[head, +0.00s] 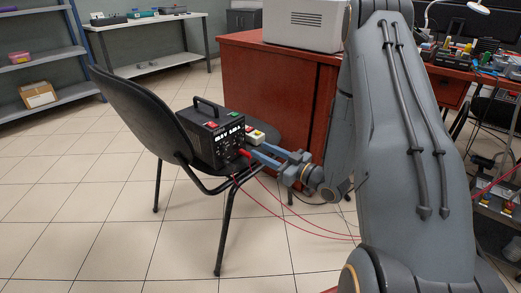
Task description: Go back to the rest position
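My gripper (257,153) is in front of the black box (215,134) on the chair. Its two blue-grey fingers look parted, with a gap between them. The fingertips are close to a red plug (245,153) on the box's front face. I cannot tell whether they touch it. My arm reaches in from the right, low over the chair's front side.
The black chair (140,115) carries the box and a small pale block with a red button (254,136). Thin red hoses (285,205) hang from the box toward my arm. A red-brown desk (262,85) stands behind; a cluttered bench (465,65) is at right. Tiled floor is clear at left.

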